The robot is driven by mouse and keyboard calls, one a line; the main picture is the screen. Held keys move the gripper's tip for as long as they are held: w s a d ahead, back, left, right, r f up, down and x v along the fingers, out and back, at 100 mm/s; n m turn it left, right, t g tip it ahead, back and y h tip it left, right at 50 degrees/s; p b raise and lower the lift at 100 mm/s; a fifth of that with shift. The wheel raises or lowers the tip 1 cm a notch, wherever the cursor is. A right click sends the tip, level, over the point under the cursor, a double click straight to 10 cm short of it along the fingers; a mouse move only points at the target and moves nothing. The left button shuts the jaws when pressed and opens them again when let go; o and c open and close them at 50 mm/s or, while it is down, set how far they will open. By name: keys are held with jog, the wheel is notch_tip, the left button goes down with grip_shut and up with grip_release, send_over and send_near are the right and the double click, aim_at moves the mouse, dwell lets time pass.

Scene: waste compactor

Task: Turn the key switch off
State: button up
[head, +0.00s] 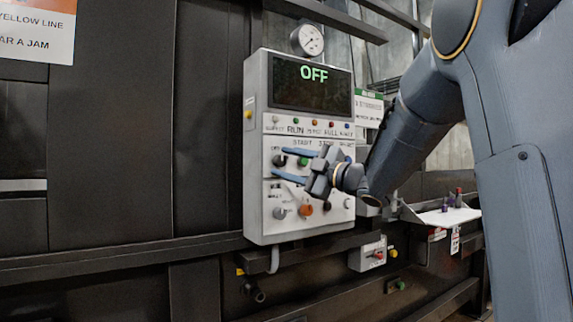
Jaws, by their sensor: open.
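A pale control panel (257,190) hangs on the dark compactor wall. Its dark screen (290,95) reads OFF in green letters. My gripper (279,161) is open, its two blue-grey fingers pointing left across the middle of the panel. A dark round control (280,160) shows between the fingertips. I cannot tell whether the fingers touch it. A grey knob (279,212) and an orange button (305,210) sit in the lower row. The key switch cannot be told for sure among these small controls, and my gripper hides part of the panel.
A round gauge (311,40) stands above the panel. A row of small lamps (314,122) runs under the screen. A small box with buttons (368,253) is below right, and a white shelf (447,215) holds small items at right. The space left of the panel is clear.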

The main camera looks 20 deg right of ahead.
jog(key=b+v, duration=0.1)
jog(key=v, duration=0.6)
jog(key=shift+s+d, duration=0.25)
jog(key=shift+s, duration=0.05)
jog(key=w+d+f+m+h, duration=0.1)
jog(key=f+m+h, duration=0.2)
jog(key=f, duration=0.1)
jog(key=w+d+f+m+h, duration=0.1)
jog(key=f+m+h, duration=0.2)
jog(key=f+m, duration=0.1)
jog(key=w+d+f+m+h, duration=0.1)
jog(key=w+f+m+h, duration=0.1)
jog(key=f+m+h, duration=0.1)
jog(key=shift+d+f+h, duration=0.1)
jog(key=shift+f+h, duration=0.2)
jog(key=shift+f, duration=0.6)
jog(key=s+a+f+m+g+h+p, duration=0.15)
jog(key=s+f+m+g, duration=0.3)
jog(key=s+f, duration=0.7)
jog(key=s+a+f+m+g+h, duration=0.2)
jog(key=s+f+m+g, duration=0.35)
jog(key=f, duration=0.95)
jog(key=s+a+f+g, duration=0.2)
jog(key=s+g, duration=0.1)
jog(key=s, duration=0.5)
jog(key=s+a+f+g, duration=0.2)
jog(key=s+a+g, duration=0.1)
jog(key=s, duration=0.5)
jog(key=shift+s+f+y, duration=0.2)
jog(key=shift+f+y, duration=0.15)
